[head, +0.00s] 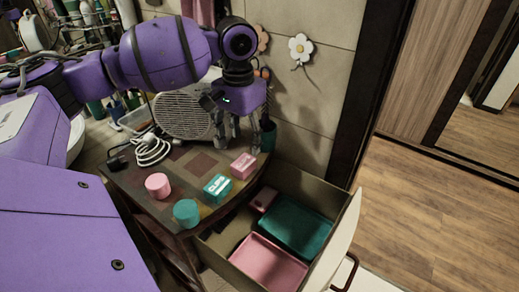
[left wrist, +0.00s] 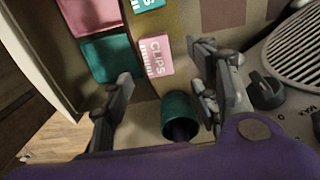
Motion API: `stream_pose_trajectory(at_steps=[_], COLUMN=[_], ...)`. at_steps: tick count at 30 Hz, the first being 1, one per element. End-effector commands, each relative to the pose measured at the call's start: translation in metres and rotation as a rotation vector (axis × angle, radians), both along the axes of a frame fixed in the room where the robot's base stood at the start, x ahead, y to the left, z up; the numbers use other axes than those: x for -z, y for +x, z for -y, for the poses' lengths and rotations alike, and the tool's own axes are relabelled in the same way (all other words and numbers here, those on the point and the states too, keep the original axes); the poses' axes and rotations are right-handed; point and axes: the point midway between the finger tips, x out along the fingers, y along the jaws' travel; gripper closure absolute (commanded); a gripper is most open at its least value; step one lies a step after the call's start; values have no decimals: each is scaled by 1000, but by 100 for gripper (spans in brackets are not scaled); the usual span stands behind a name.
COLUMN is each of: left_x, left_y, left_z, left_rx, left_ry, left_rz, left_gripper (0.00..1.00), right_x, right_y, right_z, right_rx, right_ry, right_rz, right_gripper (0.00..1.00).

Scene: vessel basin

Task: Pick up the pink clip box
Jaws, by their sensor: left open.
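The pink clip box (head: 243,166) lies on the small cabinet top, near its right edge above the open drawer. It also shows in the left wrist view (left wrist: 157,56), with its "CLIPS" label visible. My left gripper (head: 241,138) is open, fingers pointing down, above and behind the box. In the left wrist view the two fingers of the gripper (left wrist: 163,80) are spread wide, and the box appears beyond them, with nothing held. My right gripper is not in view.
A teal clip box (head: 217,188), a pink cylinder (head: 158,185) and a teal cylinder (head: 186,213) stand nearby. A teal cup (left wrist: 177,108) is close to my left gripper. A white coiled cable (head: 152,150) and a fan-like grille (head: 183,115) lie behind. The open drawer (head: 225,246) holds pink and teal trays.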

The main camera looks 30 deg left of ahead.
Motion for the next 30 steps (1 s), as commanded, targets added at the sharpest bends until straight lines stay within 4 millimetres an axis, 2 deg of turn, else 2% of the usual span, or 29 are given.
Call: stream_pose_trajectory(at_steps=[10, 21, 27, 28, 30], left_x=[31, 77, 78, 78, 78], left_y=[0, 2, 2, 2, 2], left_z=[0, 3, 3, 3, 3], left_rx=[0, 1, 1, 1, 1], left_ry=[0, 0, 1, 1, 1], left_rz=[-3, -1, 1, 1, 1], left_gripper=[45, 45, 45, 47, 56], right_x=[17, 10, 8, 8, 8], right_y=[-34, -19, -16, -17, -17], right_z=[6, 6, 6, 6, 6], right_rx=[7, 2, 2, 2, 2], right_ry=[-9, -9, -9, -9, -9], right_rz=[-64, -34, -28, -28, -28], right_gripper=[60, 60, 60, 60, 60])
